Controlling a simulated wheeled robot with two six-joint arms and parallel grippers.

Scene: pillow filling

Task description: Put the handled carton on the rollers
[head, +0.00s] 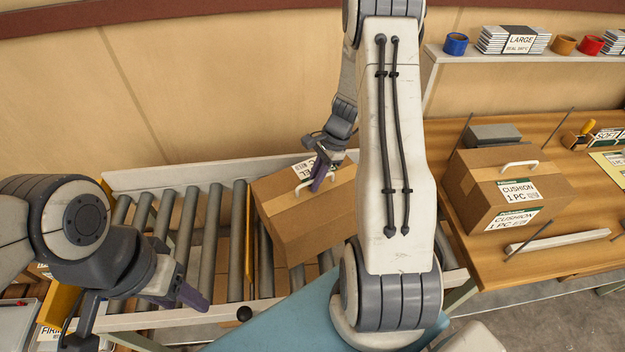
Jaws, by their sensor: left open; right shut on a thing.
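A brown carton (290,217) with a white handle on top is over the rollers (213,232), turned at an angle to them. My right gripper (318,184) is shut on its handle, and my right arm hides the carton's right part. I cannot tell whether its underside touches the rollers fully. My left gripper (187,298) is open and empty, low at the conveyor's near edge, left of the carton. A second handled carton (500,190), labelled CUSHION 1 PC, stands on the wooden table at the right.
The rollers left of the carton are clear. The wooden table (590,262) holds a white bar (558,240), thin rods and a grey block (492,135). A shelf (470,58) above carries tape rolls and a LARGE stack (514,40). A black knob (244,314) sits on the conveyor's near rail.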

